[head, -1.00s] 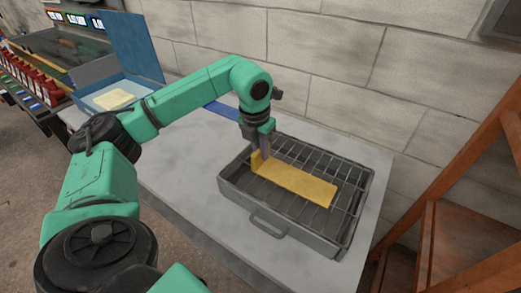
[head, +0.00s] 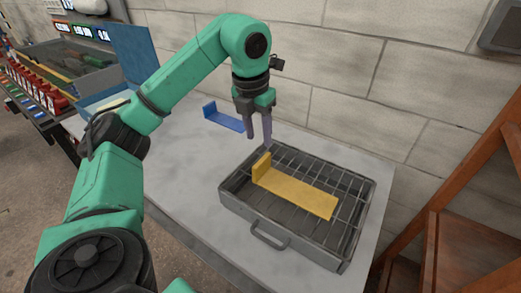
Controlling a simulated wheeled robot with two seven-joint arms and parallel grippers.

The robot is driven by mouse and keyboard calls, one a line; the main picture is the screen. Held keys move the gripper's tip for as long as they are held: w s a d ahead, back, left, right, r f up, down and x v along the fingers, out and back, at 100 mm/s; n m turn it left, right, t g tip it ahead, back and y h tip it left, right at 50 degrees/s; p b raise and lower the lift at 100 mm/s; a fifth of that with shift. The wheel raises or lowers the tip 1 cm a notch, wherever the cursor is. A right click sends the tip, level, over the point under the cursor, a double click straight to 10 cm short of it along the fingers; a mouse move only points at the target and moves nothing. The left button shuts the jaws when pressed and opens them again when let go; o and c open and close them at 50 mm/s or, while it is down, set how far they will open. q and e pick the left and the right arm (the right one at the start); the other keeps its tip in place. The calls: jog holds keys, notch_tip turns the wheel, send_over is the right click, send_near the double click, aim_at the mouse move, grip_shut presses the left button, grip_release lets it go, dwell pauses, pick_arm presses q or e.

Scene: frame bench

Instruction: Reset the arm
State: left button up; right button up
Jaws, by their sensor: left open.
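My left gripper (head: 258,130) is open and empty. It hangs pointing down above the back left of the metal rack tray, clear of the yellow piece. The yellow L-shaped piece (head: 300,193) lies on the wire rack of the grey tray (head: 240,211), its short upright end at the left. My right gripper is not in view.
A blue L-shaped piece (head: 224,117) lies on the grey table (head: 185,185) behind my gripper. A blue open box (head: 140,50) stands at the back left, partly behind my arm. Red bins (head: 55,100) are at far left. A wooden frame (head: 450,190) stands at right, and a block wall closes the back.

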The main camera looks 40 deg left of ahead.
pick_arm(q)
jog(key=shift+s+r, duration=0.1)
jog(key=shift+r, duration=0.65)
